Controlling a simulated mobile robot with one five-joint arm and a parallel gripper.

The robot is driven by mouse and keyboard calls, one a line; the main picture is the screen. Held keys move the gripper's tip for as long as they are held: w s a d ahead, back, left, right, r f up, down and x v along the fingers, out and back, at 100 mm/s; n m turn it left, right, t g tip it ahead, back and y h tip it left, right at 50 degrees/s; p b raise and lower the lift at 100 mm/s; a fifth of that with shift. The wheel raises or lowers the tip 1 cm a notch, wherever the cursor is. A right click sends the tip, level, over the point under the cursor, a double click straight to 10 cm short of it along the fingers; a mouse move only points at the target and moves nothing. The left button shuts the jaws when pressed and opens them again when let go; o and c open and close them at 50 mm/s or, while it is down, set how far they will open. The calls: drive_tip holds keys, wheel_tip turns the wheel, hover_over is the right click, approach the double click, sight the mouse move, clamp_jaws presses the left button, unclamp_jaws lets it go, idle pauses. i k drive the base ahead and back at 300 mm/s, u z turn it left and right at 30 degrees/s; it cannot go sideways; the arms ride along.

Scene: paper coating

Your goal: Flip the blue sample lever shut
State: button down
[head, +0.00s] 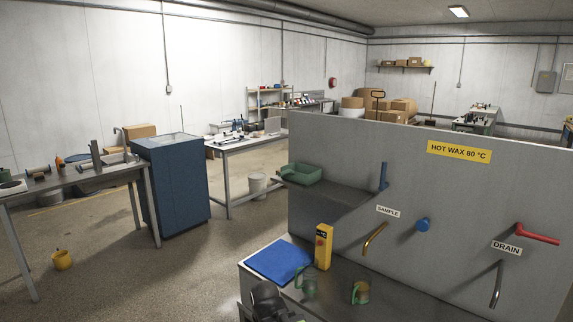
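The blue sample lever (384,177) stands upright on the grey panel (340,150), just above the SAMPLE label (388,211). A brass spout (374,238) curves down below that label. A round blue knob (423,224) sits on the panel to the right of the label. My gripper (268,299) shows as a dark shape at the bottom edge, low and left of the lever and well apart from it. Its fingers cannot be made out, so I cannot tell whether it is open or shut.
A red lever (536,234) lies sideways by the DRAIN label (507,248), above a steel spout (496,285). A green tray (301,173) sits on the shelf.

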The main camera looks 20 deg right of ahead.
sight(382, 185)
drive_tip(key=u, duration=0.5)
drive_tip(key=i, duration=0.85)
drive_tip(key=u, duration=0.4)
